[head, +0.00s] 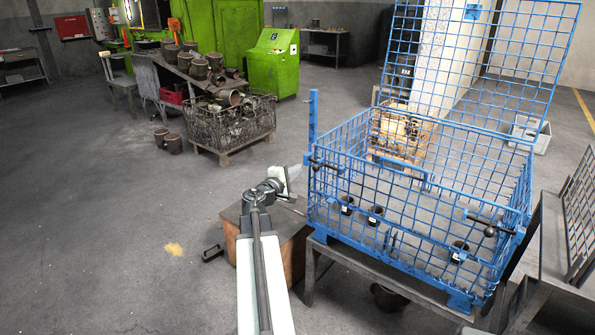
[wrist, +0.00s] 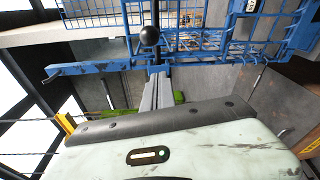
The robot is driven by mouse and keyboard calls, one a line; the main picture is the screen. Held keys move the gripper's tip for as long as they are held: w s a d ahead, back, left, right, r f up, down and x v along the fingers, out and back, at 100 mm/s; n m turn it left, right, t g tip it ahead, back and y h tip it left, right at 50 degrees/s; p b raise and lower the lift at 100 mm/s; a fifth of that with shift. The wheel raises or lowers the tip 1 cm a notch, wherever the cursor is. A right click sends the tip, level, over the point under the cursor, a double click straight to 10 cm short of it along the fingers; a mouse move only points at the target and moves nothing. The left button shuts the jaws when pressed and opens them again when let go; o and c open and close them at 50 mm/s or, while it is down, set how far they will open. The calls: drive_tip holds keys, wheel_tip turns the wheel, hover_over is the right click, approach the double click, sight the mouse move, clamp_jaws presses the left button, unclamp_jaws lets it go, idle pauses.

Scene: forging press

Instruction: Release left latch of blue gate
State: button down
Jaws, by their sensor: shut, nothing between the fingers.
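The blue gate (head: 395,205) is the mesh front panel of a blue wire cage and stands upright. Its left latch (head: 324,164) is a dark bolt with a ball knob at the gate's upper left corner. The black knob (wrist: 149,36) shows in the wrist view, just beyond my fingertips. The right latch (head: 489,226) is at the gate's other end. My gripper (head: 295,171) is just left of the left latch. In the wrist view its fingers (wrist: 158,80) are together and empty, pointing at the knob; I cannot tell whether they touch it.
Several dark cups (head: 375,214) stand inside the cage. The mesh lid (head: 480,65) is raised behind. The cage rests on a grey stand (head: 385,289). A brown box (head: 285,240) is beneath my arm. Open floor (head: 110,230) lies to the left.

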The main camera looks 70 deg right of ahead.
drive_tip(key=s, duration=0.1)
drive_tip(key=s+d, duration=0.1)
drive_tip(key=s, duration=0.2)
drive_tip(key=shift+d+r+p, duration=0.25)
drive_tip(key=shift+p, duration=0.1)
